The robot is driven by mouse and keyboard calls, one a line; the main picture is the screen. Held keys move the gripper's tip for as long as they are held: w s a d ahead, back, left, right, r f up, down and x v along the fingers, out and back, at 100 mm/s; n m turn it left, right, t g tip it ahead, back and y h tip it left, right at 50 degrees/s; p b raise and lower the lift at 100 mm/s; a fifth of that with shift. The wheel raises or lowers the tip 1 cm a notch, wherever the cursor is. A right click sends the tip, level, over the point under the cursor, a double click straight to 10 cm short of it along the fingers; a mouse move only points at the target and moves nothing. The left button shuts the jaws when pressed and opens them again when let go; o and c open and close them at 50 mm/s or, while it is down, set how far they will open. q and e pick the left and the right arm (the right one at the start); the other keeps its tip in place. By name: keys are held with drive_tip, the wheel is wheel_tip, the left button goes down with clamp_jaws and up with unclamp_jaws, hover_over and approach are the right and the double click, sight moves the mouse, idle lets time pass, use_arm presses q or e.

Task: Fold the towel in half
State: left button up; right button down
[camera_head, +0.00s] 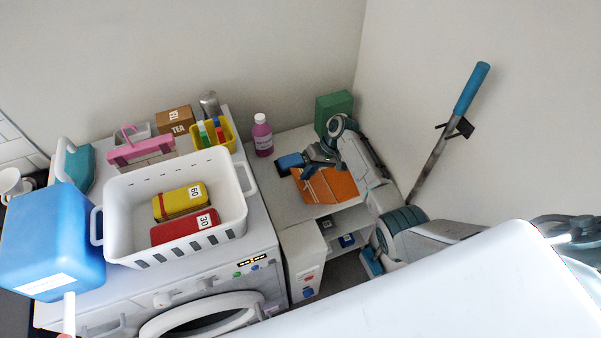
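An orange towel (338,184) lies flat on the light top of a low cabinet, right of the washing machine. A thin pale line crosses it, and my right arm hides part of its far side. My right gripper (290,162) is over the towel's far left corner, its blue fingers pointing left. I cannot tell whether its fingers are open, or whether they touch the towel. My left gripper is not in view.
A pink bottle (262,136) and a green box (333,108) stand behind the towel. A white basket (172,178) with red and yellow packs sits on the washing machine (265,235). A blue-handled pole (453,126) leans at right. The cabinet's front left top is bare.

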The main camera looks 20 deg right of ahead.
drive_tip(key=shift+y, duration=0.5)
drive_tip(key=d+b, duration=0.1)
drive_tip(key=d, duration=0.4)
drive_tip(key=d+f+b, duration=0.1)
drive_tip(key=d+b, duration=0.1)
drive_tip(key=d, duration=0.3)
drive_tip(key=d+b, duration=0.2)
drive_tip(key=d, duration=0.3)
drive_tip(key=shift+s+d+f, duration=0.1)
drive_tip(key=shift+d+f, duration=0.05)
drive_tip(key=shift+d, duration=0.25)
drive_tip(key=shift+w+d+f+b, duration=0.25)
drive_tip(key=shift+w+d+b, duration=0.15)
drive_tip(key=shift+b, duration=0.1)
drive_tip(key=shift+s+d+r, duration=0.1)
drive_tip(key=shift+d+r, duration=0.05)
drive_tip(key=shift+d, duration=0.1)
drive_tip(key=c, duration=1.6)
unclamp_jaws()
